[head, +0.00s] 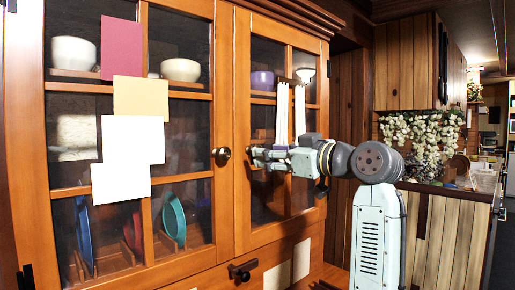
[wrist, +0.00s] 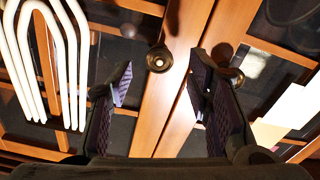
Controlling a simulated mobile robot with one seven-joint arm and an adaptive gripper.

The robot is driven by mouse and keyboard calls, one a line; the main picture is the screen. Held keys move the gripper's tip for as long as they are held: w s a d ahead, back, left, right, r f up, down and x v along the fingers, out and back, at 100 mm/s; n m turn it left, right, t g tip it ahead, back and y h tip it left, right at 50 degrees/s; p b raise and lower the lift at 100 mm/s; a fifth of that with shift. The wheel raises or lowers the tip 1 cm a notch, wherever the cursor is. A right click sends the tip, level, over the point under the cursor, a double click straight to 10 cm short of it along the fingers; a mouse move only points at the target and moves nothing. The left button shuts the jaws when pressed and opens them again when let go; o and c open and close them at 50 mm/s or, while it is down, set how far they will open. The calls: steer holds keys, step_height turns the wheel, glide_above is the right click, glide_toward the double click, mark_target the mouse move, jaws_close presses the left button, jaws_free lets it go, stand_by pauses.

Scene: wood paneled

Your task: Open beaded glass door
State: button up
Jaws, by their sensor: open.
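The beaded glass door (head: 242,110) is the right door of a wooden cabinet, with white bead-like strands (head: 283,115) hanging over its glass. It looks shut, flush with the left door. In the wrist view the strands (wrist: 70,60) show as white loops at the left. The beaded door's round knob (wrist: 159,58) appears between my fingers in the wrist view, apart from both; my gripper hides it in the head view. My gripper (head: 258,155) is open and empty in front of the door's left edge. In the wrist view my gripper (wrist: 163,85) shows both fingers spread.
The left glass door (head: 228,110) bears coloured papers (head: 121,180) and a brass knob (head: 221,155); that knob (wrist: 236,76) shows by the right finger in the wrist view. Bowls and plates stand behind the glass. A drawer knob (head: 242,271) juts out below. A counter (head: 440,188) stands right.

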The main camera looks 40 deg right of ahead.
steer(key=w+p, duration=0.1)
steer(key=w, duration=0.4)
steer(key=shift+w+a, duration=0.1)
steer(key=shift+a, duration=0.1)
steer(key=shift+c, duration=0.6)
jaws_close()
